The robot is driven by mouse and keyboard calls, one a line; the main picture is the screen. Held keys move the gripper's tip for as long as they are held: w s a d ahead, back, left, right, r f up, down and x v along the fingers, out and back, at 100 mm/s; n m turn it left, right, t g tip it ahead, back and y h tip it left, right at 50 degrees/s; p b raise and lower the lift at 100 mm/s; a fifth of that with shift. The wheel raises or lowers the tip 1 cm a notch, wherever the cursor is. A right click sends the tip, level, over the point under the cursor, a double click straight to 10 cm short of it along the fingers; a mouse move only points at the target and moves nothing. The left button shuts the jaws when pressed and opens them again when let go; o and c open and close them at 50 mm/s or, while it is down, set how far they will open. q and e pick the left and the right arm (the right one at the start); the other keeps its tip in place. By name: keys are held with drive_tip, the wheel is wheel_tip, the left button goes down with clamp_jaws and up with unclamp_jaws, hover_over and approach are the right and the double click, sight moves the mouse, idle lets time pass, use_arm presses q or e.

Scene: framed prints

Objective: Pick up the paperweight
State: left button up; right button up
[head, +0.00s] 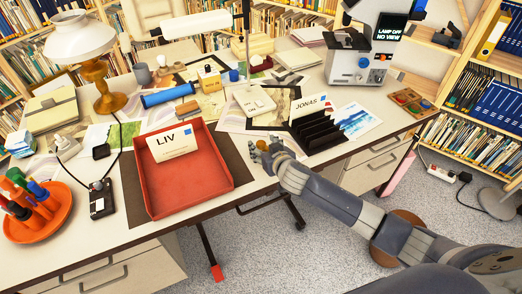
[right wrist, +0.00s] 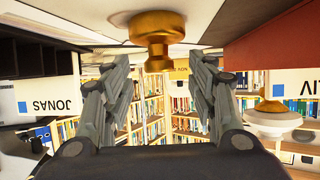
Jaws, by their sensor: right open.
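The paperweight appears to be a small brass knob-shaped piece (right wrist: 157,32) with a wide round end. In the right wrist view, which is upside down, it stands on the desk top, centred between my fingers. In the head view a bit of its gold surface (head: 262,145) shows at my fingertips, right of the red tray; the rest is hidden. My right gripper (head: 270,152) is low over the desk's front edge. Its two fingers (right wrist: 164,85) are spread apart with nothing held. I cannot tell whether they touch the paperweight. My left gripper is not in view.
The red tray (head: 160,193) with the LIV card (head: 173,142) is left of my gripper. A black rack (head: 318,133) with the JONAS card (head: 311,107) is close on the right. Papers and a notebook (head: 254,101) lie behind. Bare desk shows near the front edge.

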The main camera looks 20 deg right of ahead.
sight(261, 144)
drive_tip(key=shift+x, duration=1.7)
drive_tip(key=shift+s, duration=0.1)
clamp_jaws()
